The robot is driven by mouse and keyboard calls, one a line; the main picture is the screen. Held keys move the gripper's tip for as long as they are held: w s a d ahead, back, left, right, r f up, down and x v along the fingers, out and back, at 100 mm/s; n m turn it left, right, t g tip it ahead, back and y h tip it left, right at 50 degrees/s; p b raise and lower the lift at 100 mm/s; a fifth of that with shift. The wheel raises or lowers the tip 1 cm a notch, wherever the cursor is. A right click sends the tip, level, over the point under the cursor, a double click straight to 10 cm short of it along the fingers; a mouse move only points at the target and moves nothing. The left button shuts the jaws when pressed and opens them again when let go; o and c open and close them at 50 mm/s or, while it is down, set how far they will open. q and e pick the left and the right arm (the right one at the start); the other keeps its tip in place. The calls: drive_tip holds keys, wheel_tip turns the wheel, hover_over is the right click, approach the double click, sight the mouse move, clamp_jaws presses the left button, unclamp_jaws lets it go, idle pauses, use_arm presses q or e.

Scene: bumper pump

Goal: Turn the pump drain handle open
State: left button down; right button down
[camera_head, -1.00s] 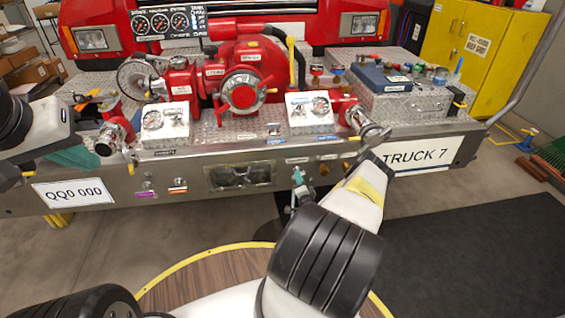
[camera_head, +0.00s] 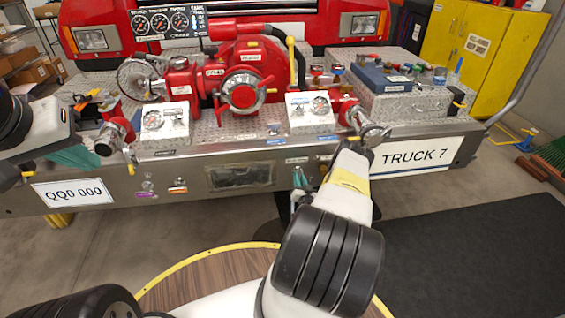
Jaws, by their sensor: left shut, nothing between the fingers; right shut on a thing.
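The pump panel is a metal front bumper (camera_head: 230,207) with a red pump (camera_head: 242,92) on top. My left gripper (camera_head: 72,157) is shut and empty at the bumper's left end, partly covered by my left wrist.
A white TRUCK 7 plate (camera_head: 415,158) is on the bumper just right of my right wrist. Gauge boxes (camera_head: 165,122) and a blue case (camera_head: 380,77) stand on the deck. A yellow cabinet (camera_head: 475,45) is at the back right. The dark floor mat (camera_head: 480,250) is clear.

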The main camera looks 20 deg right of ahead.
drive_tip(key=shift+n, duration=2.3)
drive_tip(key=c, duration=1.5)
unclamp_jaws()
drive_tip(key=v, duration=0.8)
